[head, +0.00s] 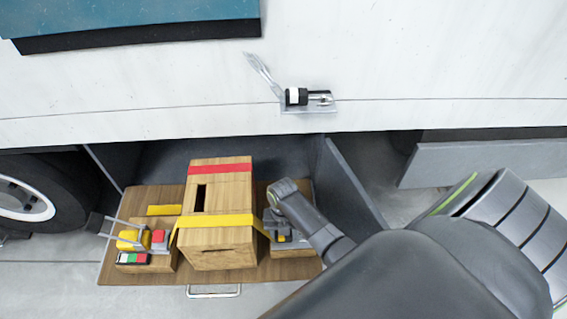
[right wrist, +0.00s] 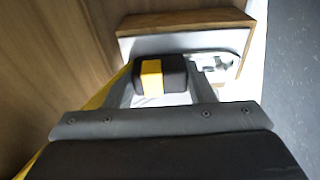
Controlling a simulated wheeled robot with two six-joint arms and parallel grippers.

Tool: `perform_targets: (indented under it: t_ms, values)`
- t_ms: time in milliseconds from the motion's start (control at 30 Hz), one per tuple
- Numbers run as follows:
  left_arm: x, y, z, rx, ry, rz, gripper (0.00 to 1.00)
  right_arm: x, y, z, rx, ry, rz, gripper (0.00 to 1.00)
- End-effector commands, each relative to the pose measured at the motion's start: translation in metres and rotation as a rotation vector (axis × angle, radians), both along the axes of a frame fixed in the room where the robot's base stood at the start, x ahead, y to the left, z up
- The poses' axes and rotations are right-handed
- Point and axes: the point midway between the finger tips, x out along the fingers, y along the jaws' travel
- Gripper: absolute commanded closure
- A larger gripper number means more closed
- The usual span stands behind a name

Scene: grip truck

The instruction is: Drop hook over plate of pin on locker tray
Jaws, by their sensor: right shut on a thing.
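The locker tray (head: 270,270) is a wooden board pulled out below the white truck side. On its right a wooden block carries a plate and a black grip with a yellow band (head: 284,238). My right gripper (head: 276,222) reaches down over this block. In the right wrist view its fingers (right wrist: 163,88) are shut on the black grip (right wrist: 174,78), beside a metal fitting (right wrist: 215,63) on a pale plate (right wrist: 205,43). I cannot make out the hook or pin clearly. A second latch with a yellow body (head: 131,239) and raised metal lever sits at the tray's left. My left gripper is not in view.
A wooden box (head: 218,190) with a red band and yellow strap stands mid-tray, close left of my right gripper. A grey locker wall (head: 350,180) rises at right. Another latch (head: 297,97) is on the white panel above. A wheel (head: 35,200) is at left.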

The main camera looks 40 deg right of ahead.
Motion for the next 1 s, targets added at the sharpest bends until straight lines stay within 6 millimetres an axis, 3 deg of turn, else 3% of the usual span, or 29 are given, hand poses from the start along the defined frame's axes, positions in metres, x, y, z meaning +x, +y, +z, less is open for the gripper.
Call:
perform_targets:
  t_ms: [33,200,567,767,1000]
  values:
    - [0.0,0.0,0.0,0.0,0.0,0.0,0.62,0.0,0.0,0.0,0.0,0.0,0.0,0.49]
    - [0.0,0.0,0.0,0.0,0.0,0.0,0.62,0.0,0.0,0.0,0.0,0.0,0.0,0.26]
    - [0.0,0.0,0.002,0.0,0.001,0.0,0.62,0.001,0.0,0.005,-0.001,-0.001,0.0,0.26]
    - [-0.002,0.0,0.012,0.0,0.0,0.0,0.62,0.005,-0.003,0.043,0.0,-0.004,0.0,0.26]
    - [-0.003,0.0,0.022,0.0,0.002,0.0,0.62,0.012,-0.007,0.103,-0.001,-0.005,0.001,0.26]
